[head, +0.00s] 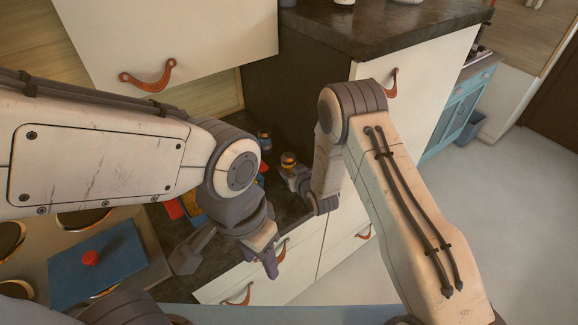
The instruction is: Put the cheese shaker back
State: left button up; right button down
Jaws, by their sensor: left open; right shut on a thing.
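Another small jar with a blue part (265,139) stands further back on the dark counter. Red, yellow and blue items (190,207) are partly hidden behind my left arm. A white upper cabinet (170,40) hangs above.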

jog(key=shift+c, duration=1)
grip_release()
jog(key=shift+f, duration=0.1)
